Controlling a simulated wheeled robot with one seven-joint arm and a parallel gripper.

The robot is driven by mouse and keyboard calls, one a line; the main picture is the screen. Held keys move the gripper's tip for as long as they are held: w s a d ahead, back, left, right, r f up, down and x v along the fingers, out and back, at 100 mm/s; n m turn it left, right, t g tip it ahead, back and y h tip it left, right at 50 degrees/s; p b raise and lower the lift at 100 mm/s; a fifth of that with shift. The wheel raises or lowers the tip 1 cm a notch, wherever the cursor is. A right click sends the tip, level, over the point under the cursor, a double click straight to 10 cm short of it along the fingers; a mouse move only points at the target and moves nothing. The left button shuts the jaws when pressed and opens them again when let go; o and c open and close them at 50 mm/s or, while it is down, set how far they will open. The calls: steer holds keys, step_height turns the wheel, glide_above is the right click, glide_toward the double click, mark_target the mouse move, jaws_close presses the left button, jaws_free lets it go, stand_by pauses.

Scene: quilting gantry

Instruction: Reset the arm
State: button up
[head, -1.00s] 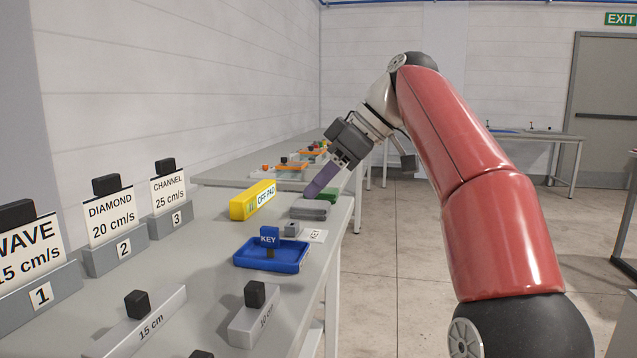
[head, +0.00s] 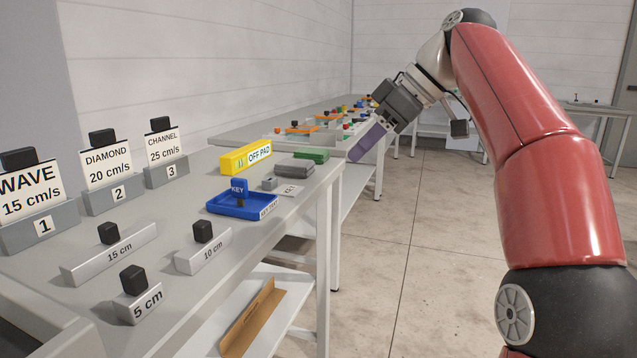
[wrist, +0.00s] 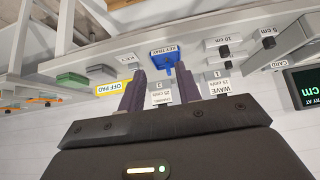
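My gripper (head: 362,152) has purple fingers and hangs in the air at the end of my red arm, angled down and left. In the head view it appears right of the near table's edge. In the wrist view the two fingers (wrist: 160,78) stand apart with nothing held between them, so it is open. The blue key tray (head: 245,211) holds the blue KEY piece (head: 239,187) on the near table; the tray also shows beyond the fingers in the wrist view (wrist: 164,54).
On the near table (head: 180,222) are the yellow OFF PAD block (head: 236,160), numbered card stands (head: 112,190), and grey 15 cm (head: 110,255), 10 cm (head: 203,254) and 5 cm (head: 138,304) blocks. A brown strip (head: 254,318) lies on the shelf below. The floor (head: 430,235) right of it looks clear.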

steer(key=s+d+f+m+t+h, duration=0.1)
steer(key=s+f+m, duration=0.3)
steer(key=s+f, duration=0.4)
steer(key=s+d+f+m+t+h, duration=0.1)
steer(key=s+d+f+m+h, duration=0.3)
steer(key=s+f, duration=0.4)
steer(key=s+d+f+m+h, duration=0.2)
steer(key=s+f+m, duration=0.4)
steer(key=f, duration=0.8)
steer(key=shift+s+d+f+t+h, duration=0.3)
steer(key=shift+s+t, duration=0.1)
steer(key=shift+s, duration=0.75)
